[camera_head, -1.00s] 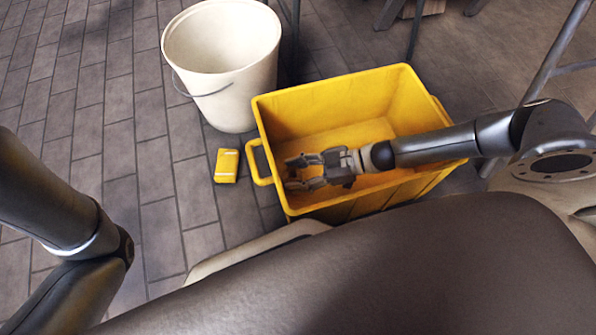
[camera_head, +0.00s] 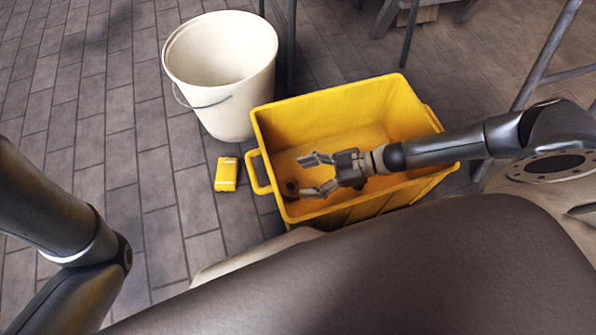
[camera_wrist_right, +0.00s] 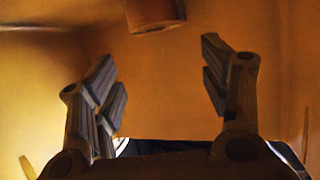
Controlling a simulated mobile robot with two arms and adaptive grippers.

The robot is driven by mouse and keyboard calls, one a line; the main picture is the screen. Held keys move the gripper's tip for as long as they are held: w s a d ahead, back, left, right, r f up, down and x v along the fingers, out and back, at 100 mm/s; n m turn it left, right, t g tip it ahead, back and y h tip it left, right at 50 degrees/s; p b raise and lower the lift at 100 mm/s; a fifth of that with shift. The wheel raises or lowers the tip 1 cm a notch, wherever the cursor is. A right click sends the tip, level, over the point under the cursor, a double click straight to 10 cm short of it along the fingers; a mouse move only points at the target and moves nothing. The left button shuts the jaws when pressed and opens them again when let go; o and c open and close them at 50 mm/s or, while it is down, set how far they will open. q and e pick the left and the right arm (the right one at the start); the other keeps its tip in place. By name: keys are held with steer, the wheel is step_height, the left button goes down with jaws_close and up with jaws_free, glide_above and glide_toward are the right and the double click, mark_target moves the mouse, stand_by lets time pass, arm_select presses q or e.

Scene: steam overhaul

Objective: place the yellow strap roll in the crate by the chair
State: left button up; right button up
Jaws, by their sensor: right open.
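The yellow crate (camera_head: 345,105) stands on the floor in front of me. A small round roll with a dark centre (camera_head: 290,188), which looks like the yellow strap roll, lies inside at the crate's left end. In the right wrist view, an orange-brown rounded piece, likely the same roll (camera_wrist_right: 153,14), shows at the top edge, beyond the fingertips and apart from them. My right gripper (camera_head: 303,177) is inside the crate, open and empty, its fingers pointing left towards the roll. Its spread fingers (camera_wrist_right: 163,75) also show in the wrist view. My left gripper is out of view.
A white bucket (camera_head: 222,65) stands behind and left of the crate. A small yellow block with pale bands (camera_head: 226,174) lies on the floor left of the crate. Dark furniture legs (camera_head: 411,35) rise behind the crate. The tiled floor at the left is clear.

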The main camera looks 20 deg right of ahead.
steer(key=shift+p+v, duration=0.75)
steer(key=shift+v, duration=1.15)
